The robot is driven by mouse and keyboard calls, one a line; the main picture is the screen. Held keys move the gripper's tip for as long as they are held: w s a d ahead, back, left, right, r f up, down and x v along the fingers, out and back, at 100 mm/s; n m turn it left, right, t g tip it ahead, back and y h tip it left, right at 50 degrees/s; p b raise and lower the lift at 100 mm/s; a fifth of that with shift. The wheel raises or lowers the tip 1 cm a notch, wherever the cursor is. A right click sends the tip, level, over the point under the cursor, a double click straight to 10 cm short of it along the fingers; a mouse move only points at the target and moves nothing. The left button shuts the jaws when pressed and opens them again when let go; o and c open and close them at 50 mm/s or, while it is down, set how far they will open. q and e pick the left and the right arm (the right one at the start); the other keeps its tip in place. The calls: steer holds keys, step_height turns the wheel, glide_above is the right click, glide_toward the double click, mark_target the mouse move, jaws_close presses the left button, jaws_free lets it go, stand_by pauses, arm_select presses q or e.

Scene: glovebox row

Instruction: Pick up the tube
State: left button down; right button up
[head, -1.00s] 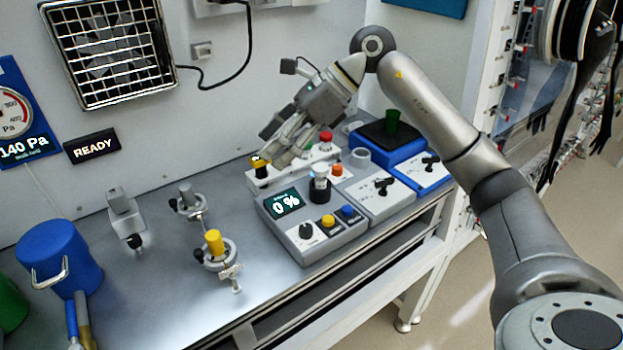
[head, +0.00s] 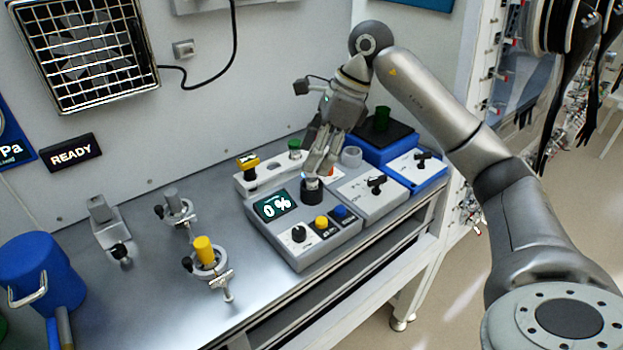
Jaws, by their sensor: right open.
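A small tube (head: 309,181) with a pale top stands in the black round holder (head: 311,194) of the grey device with the "0 %" display. My right gripper (head: 319,164) is open, fingers pointing down, just above and partly in front of the tube. It hides some of the tube and part of the white rack (head: 269,181) behind. I cannot tell whether the fingers touch the tube. In the rack, a yellow-and-black capped item (head: 248,161) and a green-capped one (head: 294,147) show. My left gripper is not in view.
Clamp stands (head: 207,262) and a blue jug (head: 45,275) stand left.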

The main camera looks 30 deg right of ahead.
mark_target(312, 183)
steer(key=shift+s+x, duration=0.2)
steer(key=shift+x, duration=1.7)
steer(key=c, duration=1)
